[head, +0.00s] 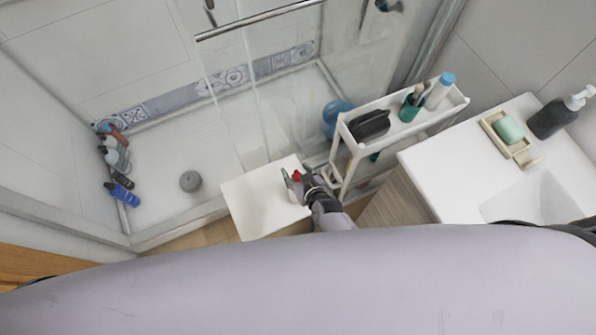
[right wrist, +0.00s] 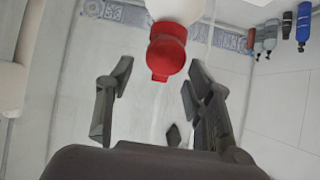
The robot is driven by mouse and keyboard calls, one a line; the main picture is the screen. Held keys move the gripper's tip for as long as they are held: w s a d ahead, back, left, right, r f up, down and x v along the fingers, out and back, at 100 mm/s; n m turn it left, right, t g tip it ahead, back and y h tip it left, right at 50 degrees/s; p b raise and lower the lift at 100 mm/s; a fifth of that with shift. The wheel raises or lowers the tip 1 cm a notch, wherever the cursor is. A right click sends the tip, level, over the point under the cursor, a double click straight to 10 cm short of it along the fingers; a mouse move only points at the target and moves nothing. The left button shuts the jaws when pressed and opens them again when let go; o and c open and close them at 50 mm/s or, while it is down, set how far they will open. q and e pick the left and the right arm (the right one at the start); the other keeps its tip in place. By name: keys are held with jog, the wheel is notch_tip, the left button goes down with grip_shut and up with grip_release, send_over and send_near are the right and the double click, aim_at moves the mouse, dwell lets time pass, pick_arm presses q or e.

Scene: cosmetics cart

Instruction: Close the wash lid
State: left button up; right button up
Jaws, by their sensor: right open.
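The wash bottle shows in the right wrist view as a white body (right wrist: 178,8) with a red lid (right wrist: 167,50), at the top centre. The lid has a round part and a smaller tab nearer me; I cannot tell whether it is open or shut. In the head view the red lid (head: 296,175) is a small spot above the white stand (head: 250,205), and the white bottle body is hard to make out. My right gripper (right wrist: 158,78) is open, its fingers spread either side of and just short of the lid. It also shows in the head view (head: 294,181). My left gripper is not in view.
A white cart (head: 398,128) with a dark case, green cup and bottle stands right of the gripper. A white washbasin counter (head: 440,165) is further right. Several bottles (head: 115,155) line the shower's left wall. The shower floor (head: 165,205) is mostly clear.

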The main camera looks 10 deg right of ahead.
jog(key=v, duration=1.2)
jog(key=shift+s, duration=0.1)
